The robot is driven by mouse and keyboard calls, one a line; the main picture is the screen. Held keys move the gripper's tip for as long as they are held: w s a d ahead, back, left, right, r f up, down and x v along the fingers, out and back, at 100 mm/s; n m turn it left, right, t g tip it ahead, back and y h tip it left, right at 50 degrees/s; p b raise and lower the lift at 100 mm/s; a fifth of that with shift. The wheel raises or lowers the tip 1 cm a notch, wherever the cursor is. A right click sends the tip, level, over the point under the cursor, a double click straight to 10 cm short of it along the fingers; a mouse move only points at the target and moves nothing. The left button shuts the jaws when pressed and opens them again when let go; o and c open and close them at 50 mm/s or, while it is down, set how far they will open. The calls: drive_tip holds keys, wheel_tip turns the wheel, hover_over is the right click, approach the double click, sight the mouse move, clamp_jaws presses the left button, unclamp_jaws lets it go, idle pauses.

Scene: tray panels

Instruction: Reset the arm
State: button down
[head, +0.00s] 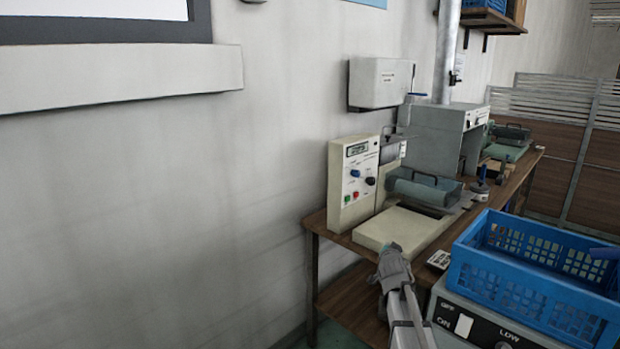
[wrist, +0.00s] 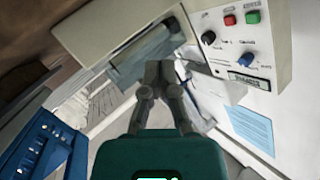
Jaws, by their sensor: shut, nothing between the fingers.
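My gripper (wrist: 158,70) is shut and empty, with its grey fingers together in the middle of the wrist view. In the head view, my grey arm reaches up from the bottom, and my gripper (head: 392,250) is at the front edge of the cream machine (head: 385,232) on the bench. Whether it touches the machine cannot be told. The machine's control panel (head: 352,190) has a display, buttons and knobs; the panel (wrist: 245,40) also shows at the upper right of the wrist view.
A blue crate (head: 480,270) stands on a grey unit (head: 455,318) to the right of my arm; the crate (wrist: 40,150) also shows at left in the wrist view. The wooden bench (head: 322,222) runs along the pale wall. A grey box (head: 380,82) hangs above it.

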drive_tip(key=s+a+f+n+g+y, duration=0.1)
drive_tip(key=s+a+f+n+g, duration=0.3)
drive_tip(key=s, duration=0.8)
drive_tip(key=s+a+f+n+g+y, duration=0.1)
drive_tip(key=s+f+g, duration=0.45)
drive_tip(key=s, duration=0.55)
drive_tip(key=s+a+f+n+g+y, duration=0.1)
drive_tip(key=s+a+f+n+g, duration=0.35)
drive_tip(key=s, duration=0.75)
wheel_tip(320, 180, up, 19)
drive_tip(key=d+m+g+p, duration=0.1)
drive_tip(key=p, duration=1.9)
drive_tip(key=shift+d+m+g, duration=0.2)
drive_tip(key=shift+m+g, duration=0.1)
drive_tip(key=shift+m, duration=0.05)
